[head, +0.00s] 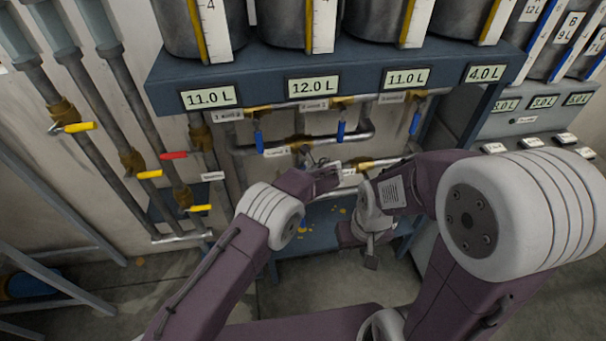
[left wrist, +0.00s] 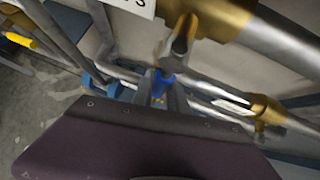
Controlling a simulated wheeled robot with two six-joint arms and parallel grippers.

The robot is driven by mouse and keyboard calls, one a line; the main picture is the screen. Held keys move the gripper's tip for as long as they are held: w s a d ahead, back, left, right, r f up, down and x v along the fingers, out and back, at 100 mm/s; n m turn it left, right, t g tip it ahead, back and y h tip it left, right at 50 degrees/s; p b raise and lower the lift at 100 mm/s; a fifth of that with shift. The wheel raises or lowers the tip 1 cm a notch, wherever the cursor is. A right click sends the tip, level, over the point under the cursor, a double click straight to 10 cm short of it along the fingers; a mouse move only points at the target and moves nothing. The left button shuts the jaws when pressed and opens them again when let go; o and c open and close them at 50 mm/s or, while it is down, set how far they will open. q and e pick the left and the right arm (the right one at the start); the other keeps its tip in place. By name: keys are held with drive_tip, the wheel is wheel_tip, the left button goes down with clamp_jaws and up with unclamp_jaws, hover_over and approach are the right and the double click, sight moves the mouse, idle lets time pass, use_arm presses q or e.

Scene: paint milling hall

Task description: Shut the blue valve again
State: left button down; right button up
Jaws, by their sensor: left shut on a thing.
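In the left wrist view a blue valve handle (left wrist: 163,82) hangs below a brass valve body (left wrist: 215,14) on a grey pipe. The grey fingers of my left gripper (left wrist: 163,97) are shut on this blue handle. In the head view my left gripper (head: 312,163) reaches in among the pipes under the tank shelf, and its own wrist hides most of its grasp. Three other blue handles, left (head: 259,141), middle (head: 341,132) and right (head: 415,123), hang down from the upper pipe. My right gripper (head: 371,260) points down in front of the lower shelf, apart from the valves; its fingers are unclear.
Several yellow handles and one red handle (head: 173,155) sit on the wall pipes at left. The blue-grey tank shelf (head: 265,82) overhangs the pipes and carries volume displays. Yellow spots mark the lower shelf (head: 325,215). A grey console (head: 535,125) stands at right.

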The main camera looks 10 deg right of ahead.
use_arm(q)
drive_tip(key=c, duration=1.3)
unclamp_jaws()
drive_tip(key=shift+a, duration=0.1)
drive_tip(key=shift+r, duration=0.1)
drive_tip(key=b+v, duration=0.1)
drive_tip(key=v, duration=0.8)
